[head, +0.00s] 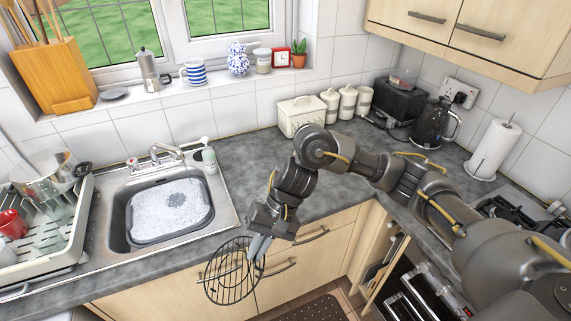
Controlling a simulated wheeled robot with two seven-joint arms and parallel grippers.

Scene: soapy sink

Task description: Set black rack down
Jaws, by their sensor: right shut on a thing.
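The black rack (227,273) is a round wire grid, tilted steeply in front of the counter's front edge. My right gripper (257,247) is shut on the rack at its right side. It holds the rack off the worktop, with the wooden cabinet drawers behind it. The grey worktop (240,172) lies behind and above the rack in the head view. My left gripper is not in view.
The sink (220,207) with a foam-filled basin (171,208) is at left, beside a dish drainer (77,243) with dishes. Worktop right of the sink is clear.

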